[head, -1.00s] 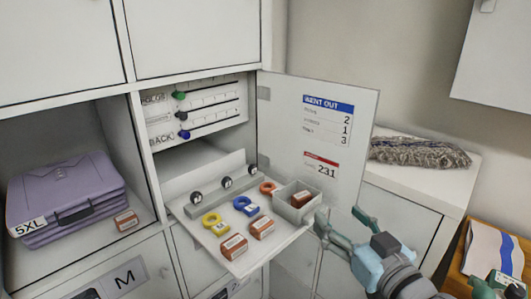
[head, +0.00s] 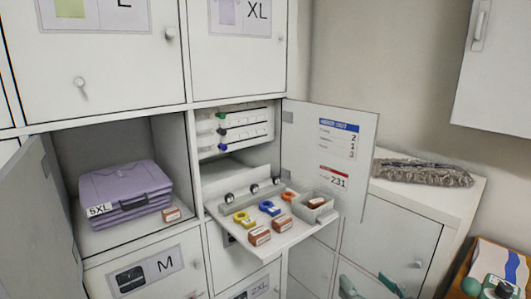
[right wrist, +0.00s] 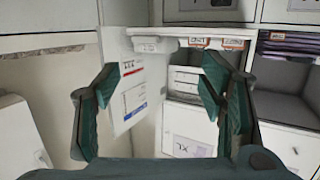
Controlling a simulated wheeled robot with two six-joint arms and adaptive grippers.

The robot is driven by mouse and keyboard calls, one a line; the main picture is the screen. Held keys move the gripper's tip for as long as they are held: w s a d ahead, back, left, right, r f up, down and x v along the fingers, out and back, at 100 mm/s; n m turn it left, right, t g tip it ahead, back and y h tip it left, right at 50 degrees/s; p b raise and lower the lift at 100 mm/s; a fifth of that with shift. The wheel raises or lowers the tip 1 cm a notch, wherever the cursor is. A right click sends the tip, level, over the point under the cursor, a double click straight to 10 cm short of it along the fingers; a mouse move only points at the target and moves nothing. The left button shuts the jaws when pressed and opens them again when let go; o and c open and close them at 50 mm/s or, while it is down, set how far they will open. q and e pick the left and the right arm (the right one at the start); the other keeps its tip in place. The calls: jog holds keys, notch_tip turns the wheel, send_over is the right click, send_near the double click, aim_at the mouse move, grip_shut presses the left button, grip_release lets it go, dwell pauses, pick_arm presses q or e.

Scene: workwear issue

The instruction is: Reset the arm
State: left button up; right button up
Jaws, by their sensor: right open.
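My right gripper (head: 367,284) shows at the bottom edge of the head view, below and in front of the pull-out shelf and the open door. Only its green fingertips are in the picture. In the right wrist view the two fingers of my right gripper (right wrist: 158,88) stand wide apart with nothing between them. That view looks upside down and shows the open door (right wrist: 125,70) beyond the left finger. My left gripper is not in view.
The open door (head: 345,140) and pull-out shelf (head: 290,238) stick out from the lockers. The shelf bears yellow and blue rings, brown blocks and a grey bin (head: 314,202). Purple folded workwear (head: 125,190) lies in the left compartment. A wooden surface (head: 461,270) is at lower right.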

jog(key=s+d+f+m+g+h, duration=0.1)
jog(key=s+d+f+g+h, duration=0.15)
jog(key=s+f+g, duration=0.7)
jog(key=s+d+f+m+g+h, duration=0.1)
jog(key=s+d+f+g+h, duration=0.15)
jog(key=s+f, duration=1.45)
notch_tip(320, 180, down, 22)
jog(key=d+r+g, duration=0.1)
jog(key=d, duration=0.1)
jog(key=s+f+g+y, duration=0.1)
jog(key=s+f, duration=1.1)
jog(key=s, duration=0.1)
jog(key=shift+s+d, duration=0.15)
